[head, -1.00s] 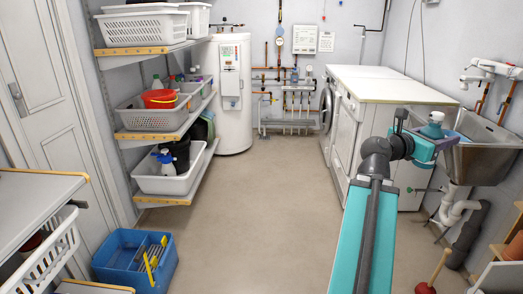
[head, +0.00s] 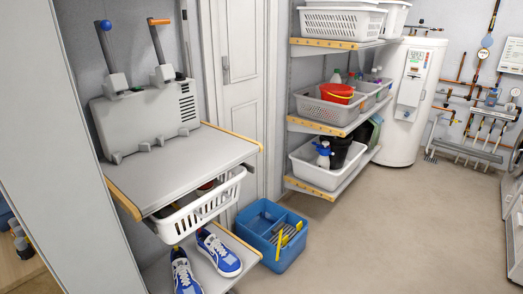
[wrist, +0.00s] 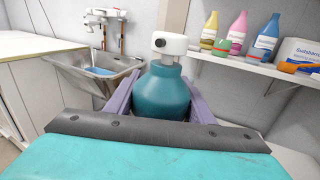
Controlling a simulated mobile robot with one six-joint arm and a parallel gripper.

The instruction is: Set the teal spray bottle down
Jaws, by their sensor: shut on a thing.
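The teal spray bottle (wrist: 163,98) is upright in the middle of the wrist view, with a white spray head (wrist: 168,44) on top. My gripper (wrist: 159,88) is shut on it, with a purple finger on each side of its body. The lower part of the bottle is hidden behind the dark edge of my gripper. Neither the bottle nor my gripper shows in the head view now.
The wrist view shows a metal basin (wrist: 68,79) beyond the bottle at left, and a shelf (wrist: 262,70) with several bottles at right. The head view shows a grey-topped shelf (head: 170,168), a blue crate (head: 291,250), and wall shelves (head: 318,127). The floor (head: 420,225) is clear.

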